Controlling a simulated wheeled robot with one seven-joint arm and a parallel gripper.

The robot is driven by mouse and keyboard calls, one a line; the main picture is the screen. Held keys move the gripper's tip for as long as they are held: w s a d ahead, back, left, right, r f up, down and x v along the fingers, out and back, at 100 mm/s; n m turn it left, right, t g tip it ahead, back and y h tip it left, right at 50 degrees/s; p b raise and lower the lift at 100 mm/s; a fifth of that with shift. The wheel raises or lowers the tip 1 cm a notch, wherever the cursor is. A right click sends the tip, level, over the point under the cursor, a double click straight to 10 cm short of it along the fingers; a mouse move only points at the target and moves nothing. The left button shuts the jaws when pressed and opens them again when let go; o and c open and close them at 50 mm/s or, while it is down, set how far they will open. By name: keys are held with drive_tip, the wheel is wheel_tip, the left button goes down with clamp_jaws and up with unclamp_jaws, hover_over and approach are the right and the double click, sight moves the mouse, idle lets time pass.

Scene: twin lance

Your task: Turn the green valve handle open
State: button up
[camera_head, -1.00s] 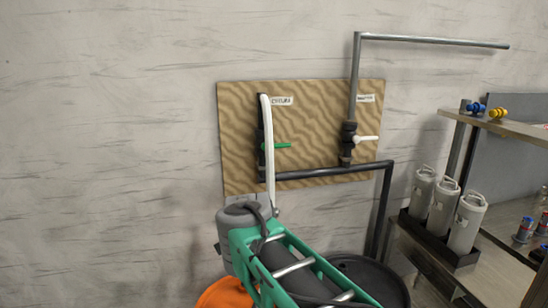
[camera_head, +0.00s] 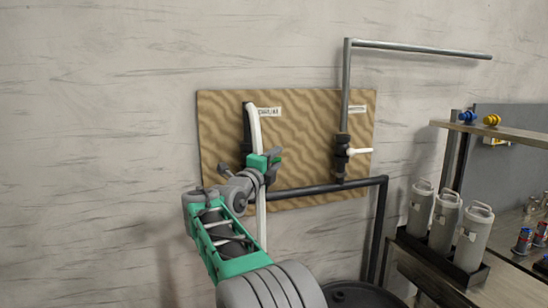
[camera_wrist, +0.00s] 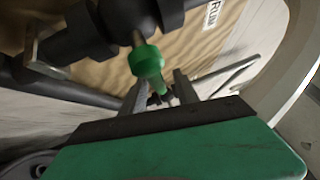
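The green valve handle (camera_wrist: 147,62) shows in the wrist view, sticking out from a dark valve body (camera_wrist: 92,30) on a pipe. My gripper (camera_wrist: 158,92) is open, with its two grey fingers on either side of the handle's tip. A gap shows beside the tip, and I cannot tell whether either finger touches it. In the head view my gripper (camera_head: 275,157) is at the left valve on the wavy-patterned board (camera_head: 305,130). It covers most of the handle there.
A white curved tube (camera_head: 256,130) runs down close beside my gripper. A second valve with a white handle (camera_head: 360,151) is to the right. A black pipe (camera_head: 320,188) crosses below. Grey canisters (camera_head: 445,220) stand on a shelf at the right.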

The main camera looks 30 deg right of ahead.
drive_tip(key=shift+c, duration=0.5)
clamp_jaws()
idle(0.9)
